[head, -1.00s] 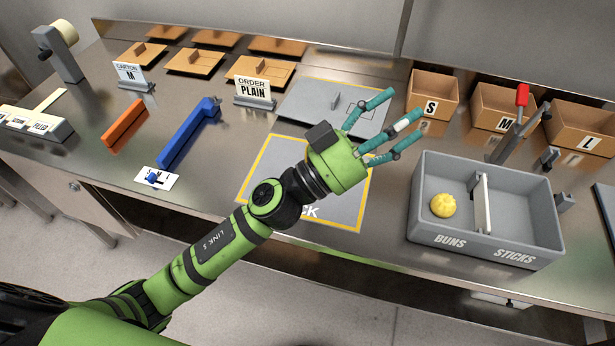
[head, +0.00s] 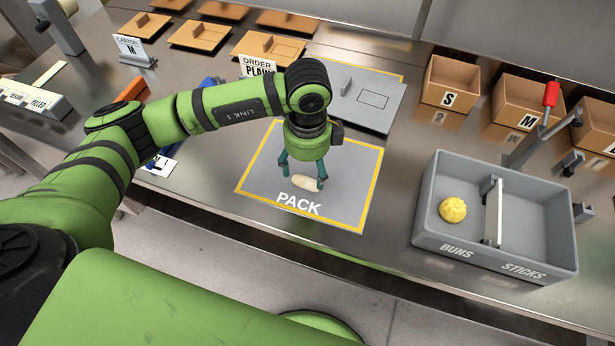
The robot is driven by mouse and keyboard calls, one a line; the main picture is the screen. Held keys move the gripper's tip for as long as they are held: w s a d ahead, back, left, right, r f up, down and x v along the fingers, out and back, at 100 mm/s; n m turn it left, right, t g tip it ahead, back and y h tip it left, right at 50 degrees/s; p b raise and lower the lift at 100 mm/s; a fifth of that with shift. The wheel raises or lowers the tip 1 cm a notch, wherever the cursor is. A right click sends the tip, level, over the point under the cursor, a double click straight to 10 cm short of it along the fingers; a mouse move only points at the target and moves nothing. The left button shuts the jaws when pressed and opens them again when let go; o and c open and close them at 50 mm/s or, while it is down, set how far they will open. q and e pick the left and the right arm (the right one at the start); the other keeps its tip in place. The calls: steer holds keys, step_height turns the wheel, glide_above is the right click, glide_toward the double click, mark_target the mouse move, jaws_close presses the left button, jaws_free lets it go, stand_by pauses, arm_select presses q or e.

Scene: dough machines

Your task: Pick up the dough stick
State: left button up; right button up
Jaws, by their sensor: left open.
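A pale, cream-coloured dough stick (head: 306,183) lies on the grey PACK mat (head: 262,192) with its yellow border. My left gripper (head: 304,180) points down over the mat. Its teal fingers are open and stand around or just above the dough stick. I cannot tell whether they touch it. Part of the stick is hidden by the fingers. My right gripper is not in view.
A grey tray (head: 428,215) marked BUNS and STICKS stands at the right, with a yellow bun (head: 453,209) in its left compartment. Open cartons (head: 451,84) stand behind it. A grey plate (head: 372,118) lies behind the mat.

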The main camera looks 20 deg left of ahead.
mark_target(305, 182)
arm_select(q)
steer(key=f, duration=0.1)
steer(key=f+p, duration=0.1)
steer(key=f, duration=0.1)
steer(key=f+p, duration=0.1)
steer(key=shift+s+a+f, duration=0.2)
steer(key=shift+s+f, duration=0.05)
steer(key=shift+f, duration=0.45)
steer(key=c, duration=1.2)
